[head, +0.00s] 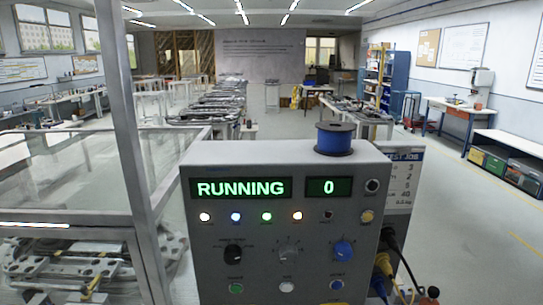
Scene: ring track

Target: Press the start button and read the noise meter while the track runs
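The grey control box (282,215) stands close in front of me. Its left display (241,188) reads RUNNING in green, and its right display (328,187) reads 0. Below them is a row of small lit lamps, then three knobs. A green-ringed button (236,288) sits at the lower left of the panel; the small labels are too blurred to read, so I cannot tell which button is start. I cannot pick out a noise meter by name. Metal track-like parts (70,270) lie behind a clear guard at the lower left. Neither gripper is in view.
A blue spool (335,138) sits on top of the box. A framed guard (130,150) rises on the left. A job sheet (402,180) and cables (388,262) are at the box's right side. Grey floor (470,235) is open on the right.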

